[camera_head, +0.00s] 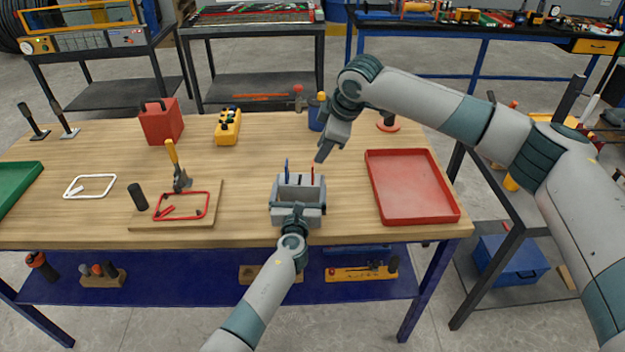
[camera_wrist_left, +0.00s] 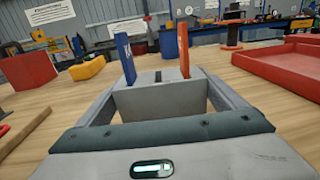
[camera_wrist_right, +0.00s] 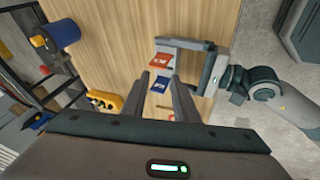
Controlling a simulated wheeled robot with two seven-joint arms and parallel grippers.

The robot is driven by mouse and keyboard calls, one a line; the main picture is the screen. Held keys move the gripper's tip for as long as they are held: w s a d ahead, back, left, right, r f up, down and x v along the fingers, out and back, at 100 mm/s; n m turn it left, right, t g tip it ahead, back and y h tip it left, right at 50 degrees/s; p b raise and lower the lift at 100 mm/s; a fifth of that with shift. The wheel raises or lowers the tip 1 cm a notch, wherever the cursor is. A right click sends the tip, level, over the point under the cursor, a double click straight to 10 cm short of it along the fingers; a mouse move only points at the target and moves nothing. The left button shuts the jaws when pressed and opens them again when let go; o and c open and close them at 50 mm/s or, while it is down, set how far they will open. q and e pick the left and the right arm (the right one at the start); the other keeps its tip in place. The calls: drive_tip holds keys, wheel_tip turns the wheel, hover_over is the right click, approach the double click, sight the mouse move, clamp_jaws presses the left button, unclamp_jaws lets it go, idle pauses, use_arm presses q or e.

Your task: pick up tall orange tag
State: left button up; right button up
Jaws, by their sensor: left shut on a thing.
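The orange tag (camera_wrist_left: 183,50) stands upright in a grey holder (camera_wrist_left: 160,100), beside a blue tag (camera_wrist_left: 124,58). In the head view, the orange tag (camera_head: 313,175) is at the holder's right and the blue tag (camera_head: 286,170) at its left. My left gripper (camera_head: 298,200) is shut on the grey holder near the table's front edge. My right gripper (camera_head: 324,152) is open and empty, above and behind the holder, apart from the tags. The right wrist view shows the orange tag (camera_wrist_right: 163,61) and the blue tag (camera_wrist_right: 160,85) beyond and between its fingers.
A red tray (camera_head: 412,205) lies right of the holder. A board (camera_head: 145,218) with a red frame lies left. A red box (camera_head: 161,122), a yellow device (camera_head: 228,127) and a blue cup (camera_head: 316,118) stand at the back. Tabletop between board and holder is clear.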

sight(313, 163)
drive_tip(key=a+n+h, duration=0.1)
drive_tip(key=n, duration=0.5)
drive_tip(key=r+n+h, duration=0.1)
drive_tip(key=n, duration=0.5)
drive_tip(key=s+a+r+n+h, duration=0.1)
drive_tip(key=n, duration=0.6)
drive_tip(key=shift+a, duration=0.35)
drive_tip(key=shift+f, duration=0.1)
drive_tip(key=x, duration=0.6)
drive_tip(key=shift+d, duration=0.1)
drive_tip(key=shift+w+f, duration=0.25)
drive_tip(key=shift+f, duration=0.05)
drive_tip(key=shift+w+x, duration=0.15)
drive_tip(key=shift+x, duration=1.15)
drive_tip(key=shift+w+x, duration=0.2)
drive_tip(key=shift+x, duration=1.1)
